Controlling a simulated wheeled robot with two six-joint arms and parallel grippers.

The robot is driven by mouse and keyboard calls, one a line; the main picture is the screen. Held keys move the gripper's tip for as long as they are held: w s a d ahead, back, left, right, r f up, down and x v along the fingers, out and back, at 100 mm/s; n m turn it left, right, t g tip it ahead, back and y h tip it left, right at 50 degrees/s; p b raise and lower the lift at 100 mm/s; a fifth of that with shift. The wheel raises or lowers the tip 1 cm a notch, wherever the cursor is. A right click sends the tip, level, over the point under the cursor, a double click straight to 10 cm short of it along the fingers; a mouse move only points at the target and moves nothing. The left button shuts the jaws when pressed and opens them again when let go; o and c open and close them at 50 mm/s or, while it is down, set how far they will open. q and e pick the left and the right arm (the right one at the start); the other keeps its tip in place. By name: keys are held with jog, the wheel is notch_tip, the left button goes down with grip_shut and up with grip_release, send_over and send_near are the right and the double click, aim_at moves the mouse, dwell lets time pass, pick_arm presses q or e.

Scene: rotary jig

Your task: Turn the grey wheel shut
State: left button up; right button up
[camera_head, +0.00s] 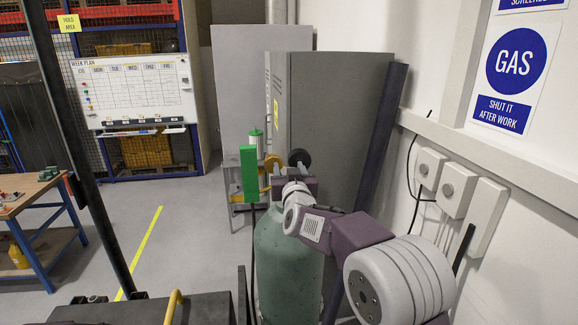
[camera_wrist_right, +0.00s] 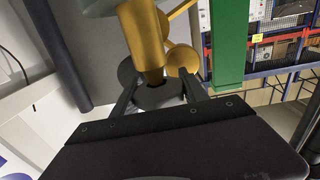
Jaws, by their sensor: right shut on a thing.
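The grey wheel (camera_wrist_right: 160,96) is a dark disc at the end of the brass valve body (camera_wrist_right: 146,40) in the right wrist view. My right gripper (camera_wrist_right: 160,94) has one finger on each side of the wheel and is shut on it. In the head view, my right gripper (camera_head: 288,172) is over the top of a green gas bottle (camera_head: 285,262), and I cannot make out the wheel there. My left gripper is not in view.
A dark round part (camera_head: 299,158) and a yellow round part (camera_head: 272,163) sit close to the gripper. A green upright box (camera_head: 249,173) is just left. A grey cabinet (camera_head: 330,120) stands behind. Floor is clear around the yellow line (camera_head: 146,246).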

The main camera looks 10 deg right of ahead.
jog(key=r+m+h+p, duration=0.1)
jog(key=h+p, duration=0.1)
jog(key=p, duration=0.1)
jog(key=shift+d+f+m+g+h+p, duration=0.2)
jog(key=shift+f+m+g+h+p, duration=0.15)
jog(key=shift+m+h, duration=0.3)
jog(key=shift+f, duration=0.15)
jog(key=o, duration=1.1)
jog(key=shift+o, duration=1.3)
jog(key=shift+w, duration=0.1)
jog(key=shift+w+f, duration=0.15)
